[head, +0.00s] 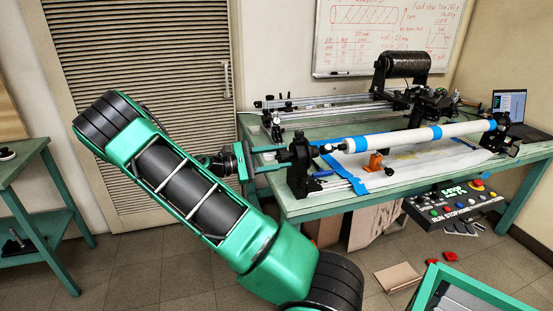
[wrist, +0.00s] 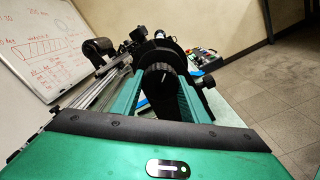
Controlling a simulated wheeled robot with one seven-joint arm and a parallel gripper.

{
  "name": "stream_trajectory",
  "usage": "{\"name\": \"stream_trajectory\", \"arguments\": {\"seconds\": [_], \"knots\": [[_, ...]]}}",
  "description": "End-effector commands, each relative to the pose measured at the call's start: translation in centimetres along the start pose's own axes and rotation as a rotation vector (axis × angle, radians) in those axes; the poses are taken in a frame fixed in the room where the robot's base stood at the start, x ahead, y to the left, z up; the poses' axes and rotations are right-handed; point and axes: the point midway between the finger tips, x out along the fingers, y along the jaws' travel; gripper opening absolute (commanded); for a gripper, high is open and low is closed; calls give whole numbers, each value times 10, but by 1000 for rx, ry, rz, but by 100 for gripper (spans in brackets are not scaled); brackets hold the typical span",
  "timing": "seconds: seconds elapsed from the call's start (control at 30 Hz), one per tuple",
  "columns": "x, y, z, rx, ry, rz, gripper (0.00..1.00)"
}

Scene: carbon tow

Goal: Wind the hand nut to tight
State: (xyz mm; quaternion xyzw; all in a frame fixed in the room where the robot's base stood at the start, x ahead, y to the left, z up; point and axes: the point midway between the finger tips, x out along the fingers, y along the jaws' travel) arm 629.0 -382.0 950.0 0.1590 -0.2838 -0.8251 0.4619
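The hand nut (wrist: 161,92) is a dark ribbed knob with a small white mark, seen nearly end-on in the wrist view. It sits on the black end support (head: 300,165) of the winding machine, at the near-left end of the white tube. My gripper (head: 283,157) reaches that support from the left, and its green fingers lie on both sides of the nut. The fingers (wrist: 160,80) also show in the wrist view. Whether they touch the nut is not clear. In the head view the nut is mostly hidden by the fingers and support.
The white tube (head: 400,137) with blue tape spans the green bench (head: 345,203). A small dark side knob (wrist: 209,81) stands close to the right finger. A button panel (head: 455,205) is at the bench front. A whiteboard (wrist: 40,45) hangs at the left in the wrist view.

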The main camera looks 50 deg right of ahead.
Motion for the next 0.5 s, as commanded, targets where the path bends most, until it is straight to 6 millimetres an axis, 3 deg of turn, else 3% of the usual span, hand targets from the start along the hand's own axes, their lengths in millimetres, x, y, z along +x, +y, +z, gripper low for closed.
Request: {"name": "stream_trajectory", "arguments": {"seconds": [0.27, 0.5], "knots": [[0, 1, 0, 27, 0, 1, 18], [0, 1, 0, 150, -1, 2, 18]]}}
